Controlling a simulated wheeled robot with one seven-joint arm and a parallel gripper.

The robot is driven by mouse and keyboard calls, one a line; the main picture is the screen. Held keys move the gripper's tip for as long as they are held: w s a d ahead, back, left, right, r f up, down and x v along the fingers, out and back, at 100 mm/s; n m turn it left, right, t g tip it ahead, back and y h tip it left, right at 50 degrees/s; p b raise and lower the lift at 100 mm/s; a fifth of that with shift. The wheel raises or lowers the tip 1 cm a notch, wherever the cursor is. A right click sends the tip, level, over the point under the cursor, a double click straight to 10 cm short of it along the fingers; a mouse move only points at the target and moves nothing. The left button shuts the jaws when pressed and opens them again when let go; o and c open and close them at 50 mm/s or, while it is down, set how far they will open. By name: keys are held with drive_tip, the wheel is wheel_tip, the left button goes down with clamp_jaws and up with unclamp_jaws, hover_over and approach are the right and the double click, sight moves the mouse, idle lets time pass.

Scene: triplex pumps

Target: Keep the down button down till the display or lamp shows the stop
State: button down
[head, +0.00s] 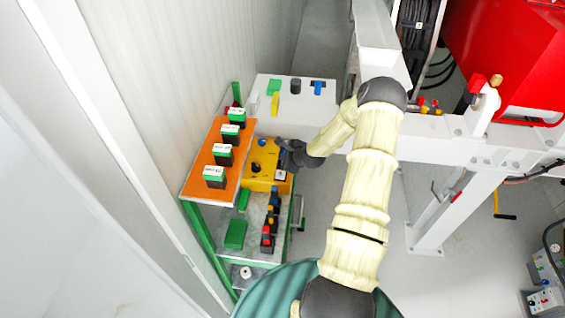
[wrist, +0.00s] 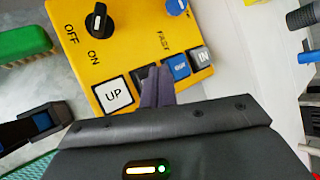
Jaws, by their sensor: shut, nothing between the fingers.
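The yellow control box (head: 258,172) sits on the green-framed rack in the head view, and it fills the top of the wrist view (wrist: 125,50). It has a white UP button (wrist: 113,96), a blue button (wrist: 178,67), a grey IN button (wrist: 201,58) and a black OFF/ON knob (wrist: 98,22). My gripper (wrist: 157,76) is shut and empty, its fingertips over the row between the UP button and the blue button. A dark button there is mostly hidden by the fingers, and its label and contact cannot be told. My gripper also shows in the head view (head: 284,150). No display or lamp can be read.
An orange shelf (head: 193,190) with several green-and-black boxes stands left of the control box. Small coloured items (head: 268,233) lie on the rack's lower tray. A white beam and red machine (head: 505,55) are at right.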

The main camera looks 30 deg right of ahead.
drive_tip(key=shift+r, duration=0.1)
drive_tip(key=shift+r+p, duration=1.65)
drive_tip(key=shift+r, duration=0.8)
drive_tip(key=shift+f, duration=0.1)
